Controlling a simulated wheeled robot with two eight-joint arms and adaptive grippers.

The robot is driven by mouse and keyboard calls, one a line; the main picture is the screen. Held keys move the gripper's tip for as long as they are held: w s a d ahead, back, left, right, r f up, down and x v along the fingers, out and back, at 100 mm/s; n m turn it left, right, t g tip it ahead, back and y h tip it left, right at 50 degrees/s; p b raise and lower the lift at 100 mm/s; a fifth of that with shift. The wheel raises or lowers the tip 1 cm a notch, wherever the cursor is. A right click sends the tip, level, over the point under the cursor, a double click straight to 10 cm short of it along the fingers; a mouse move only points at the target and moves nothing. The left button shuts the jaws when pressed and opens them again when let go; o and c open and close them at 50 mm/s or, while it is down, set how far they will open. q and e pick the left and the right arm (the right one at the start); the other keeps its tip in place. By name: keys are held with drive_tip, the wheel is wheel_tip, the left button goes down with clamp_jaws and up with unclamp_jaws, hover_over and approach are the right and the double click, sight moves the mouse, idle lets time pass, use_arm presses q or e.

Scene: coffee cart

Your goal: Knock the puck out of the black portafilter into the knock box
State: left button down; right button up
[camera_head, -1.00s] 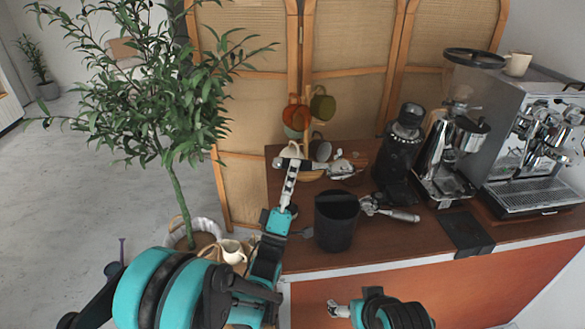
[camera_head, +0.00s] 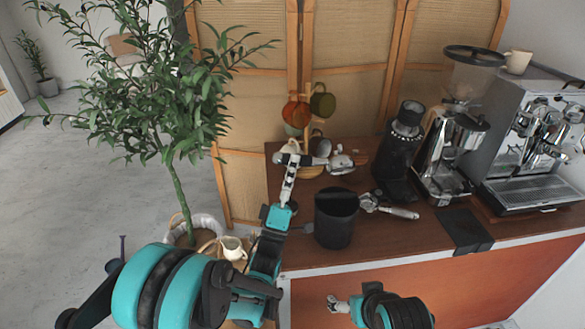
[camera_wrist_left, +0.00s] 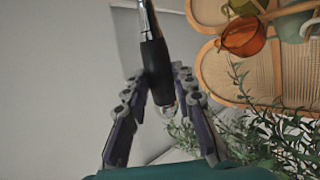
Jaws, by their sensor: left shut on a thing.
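The black portafilter is held by its dark handle, with its metal head (camera_head: 341,162) pointing right in the head view. My left gripper (camera_head: 293,159) is shut on the handle, behind the knock box as seen from the head. In the left wrist view the black handle (camera_wrist_left: 156,70) stands between the two fingers. The knock box (camera_head: 335,222) is a black cylinder on the counter, below and in front of the portafilter head. Whether a puck is in the portafilter is hidden. My right gripper (camera_head: 338,305) is low in front of the counter; its fingers are too small to judge.
A second portafilter (camera_head: 390,208) lies right of the knock box. A black grinder (camera_head: 398,150), a silver grinder (camera_head: 445,160) and an espresso machine (camera_head: 530,150) stand at right. Cups hang on a rack behind (camera_head: 322,104). A potted plant (camera_head: 160,110) stands at left.

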use_arm(q)
wheel_tip(320, 180, down, 5)
drive_tip(key=b, duration=0.3)
wheel_tip(320, 180, up, 6)
drive_tip(key=p, duration=0.4)
drive_tip(key=shift+f, duration=0.25)
